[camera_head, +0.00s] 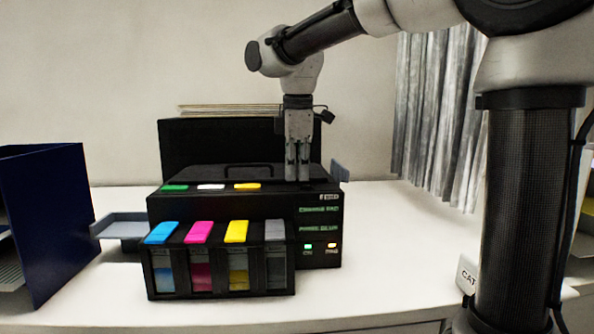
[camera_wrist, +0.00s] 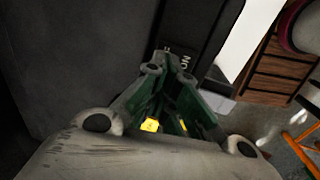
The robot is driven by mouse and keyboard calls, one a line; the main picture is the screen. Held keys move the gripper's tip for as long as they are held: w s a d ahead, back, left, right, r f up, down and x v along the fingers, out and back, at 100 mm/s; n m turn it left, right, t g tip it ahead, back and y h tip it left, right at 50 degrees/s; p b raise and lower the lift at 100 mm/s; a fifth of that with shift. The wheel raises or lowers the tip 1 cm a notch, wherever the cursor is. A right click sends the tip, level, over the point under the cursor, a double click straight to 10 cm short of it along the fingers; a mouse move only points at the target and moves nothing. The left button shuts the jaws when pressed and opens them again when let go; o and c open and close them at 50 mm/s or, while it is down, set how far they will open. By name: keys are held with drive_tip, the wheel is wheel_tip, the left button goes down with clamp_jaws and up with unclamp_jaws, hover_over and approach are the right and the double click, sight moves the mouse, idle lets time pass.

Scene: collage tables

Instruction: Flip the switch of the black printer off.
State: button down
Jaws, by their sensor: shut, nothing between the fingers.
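The black printer (camera_head: 320,228) stands on the white table. Its front has four ink tanks with blue, magenta, yellow and grey tops. A green light (camera_head: 308,246) and a pale reddish light (camera_head: 332,246) show at the lower right. My gripper (camera_head: 298,178) points straight down over the printer's top at the right, its fingers shut and empty. In the wrist view my gripper (camera_wrist: 170,68) is right over a printed label (camera_wrist: 186,60) reading ON, with part of another label beside it. The switch itself is hidden behind the fingers; I cannot tell its position or whether I touch it.
A dark blue open box (camera_head: 50,220) stands at the left. A grey tray (camera_head: 122,226) juts from the printer's left side. The white table (camera_head: 400,240) is clear to the printer's right. A grey curtain (camera_head: 438,115) hangs behind.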

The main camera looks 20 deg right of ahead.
drive_tip(key=shift+w+f+g, duration=0.25)
drive_tip(key=shift+f+g, duration=0.1)
drive_tip(key=shift+g, duration=0.15)
drive_tip(key=shift+s, duration=0.2)
drive_tip(key=shift+s+a+r, duration=0.15)
drive_tip(key=shift+s+r, duration=0.05)
drive_tip(key=shift+s, duration=0.5)
wheel_tip(320, 180, up, 14)
drive_tip(key=s, duration=0.2)
drive_tip(key=shift+a, duration=0.2)
drive_tip(key=shift+w, duration=0.1)
